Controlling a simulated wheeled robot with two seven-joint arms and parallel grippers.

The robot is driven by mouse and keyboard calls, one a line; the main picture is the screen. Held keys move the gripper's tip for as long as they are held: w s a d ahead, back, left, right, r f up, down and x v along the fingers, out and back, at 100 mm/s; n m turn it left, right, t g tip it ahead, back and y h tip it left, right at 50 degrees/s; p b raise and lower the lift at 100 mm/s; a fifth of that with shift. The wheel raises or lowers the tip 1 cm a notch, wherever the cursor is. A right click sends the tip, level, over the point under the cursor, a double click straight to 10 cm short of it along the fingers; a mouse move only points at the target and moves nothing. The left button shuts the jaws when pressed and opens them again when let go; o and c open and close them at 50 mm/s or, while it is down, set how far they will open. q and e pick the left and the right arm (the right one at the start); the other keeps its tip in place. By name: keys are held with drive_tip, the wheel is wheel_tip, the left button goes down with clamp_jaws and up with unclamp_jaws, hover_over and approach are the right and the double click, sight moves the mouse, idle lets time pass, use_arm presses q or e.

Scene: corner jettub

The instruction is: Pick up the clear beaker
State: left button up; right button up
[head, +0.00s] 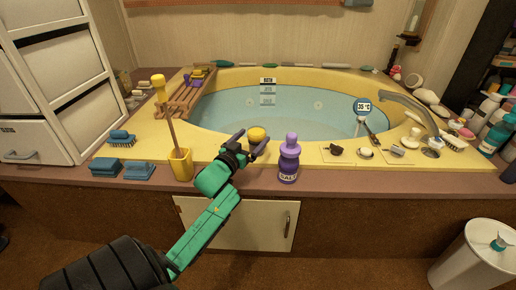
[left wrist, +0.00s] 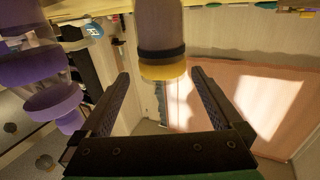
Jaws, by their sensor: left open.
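My left gripper (head: 252,146) is open at the front rim of the tub, and its fingers also show in the left wrist view (left wrist: 160,75). A round yellow top (head: 257,132) shows just beyond its fingers, with the part below hidden by the gripper. In the left wrist view, a pale cylinder (left wrist: 159,22) with a dark band and a yellow end (left wrist: 163,71) appears upside down, between and beyond the fingertips, and not gripped. It looks like the same thing and may be the clear beaker; I cannot tell for sure. My right gripper is out of view.
A purple salt bottle (head: 289,160) stands close to the right of the gripper. The water-filled tub (head: 225,104) lies behind. Small items and a faucet (head: 410,109) are at right.

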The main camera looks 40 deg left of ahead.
sight(260, 128)
use_arm(q)
drive_tip(key=shift+w+a+b, duration=0.25)
drive_tip(key=shift+w+b, duration=0.05)
drive_tip(key=shift+w, duration=0.8)
drive_tip(key=w+b, duration=0.1)
drive_tip(key=w, duration=0.1)
drive_tip(key=w+a+b, duration=0.1)
drive_tip(key=w, duration=0.1)
drive_tip(key=shift+w+a, duration=0.1)
drive_tip(key=shift+w, duration=0.25)
drive_tip(key=shift+r, duration=0.1)
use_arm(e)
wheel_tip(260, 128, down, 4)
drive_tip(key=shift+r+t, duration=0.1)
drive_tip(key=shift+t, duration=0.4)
use_arm(q)
drive_tip(key=c, duration=1.5)
drive_tip(key=shift+c, duration=0.3)
drive_tip(key=shift+r, duration=0.1)
